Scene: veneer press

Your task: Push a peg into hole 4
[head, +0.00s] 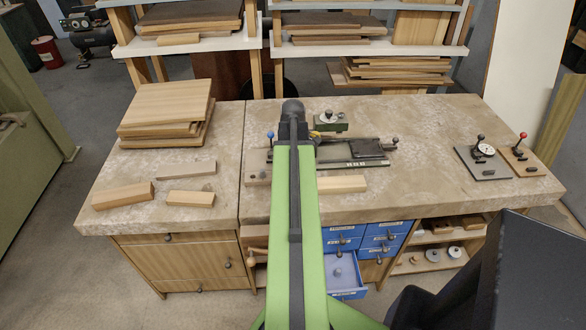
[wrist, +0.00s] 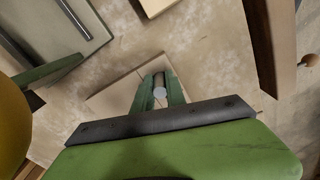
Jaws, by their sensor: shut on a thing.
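In the wrist view my gripper (wrist: 158,88) is shut on a grey peg (wrist: 159,91), with its round pale end facing the camera. The fingers and peg are over a pale wooden block (wrist: 112,95) on the bench. I cannot tell whether the peg's lower end touches the block or is in a hole. In the head view my green arm hides the gripper and the peg. A pale wooden block (head: 342,184) shows at the right of the arm, and a wooden end (head: 256,178) shows at its left. I cannot make out hole 4 or any hole numbers.
A metal fixture with a rail (head: 350,155) stands behind the arm on the bench (head: 430,190). Loose wood pieces (head: 190,198) and stacked boards (head: 165,108) lie at left. A blue drawer (head: 345,275) is open below.

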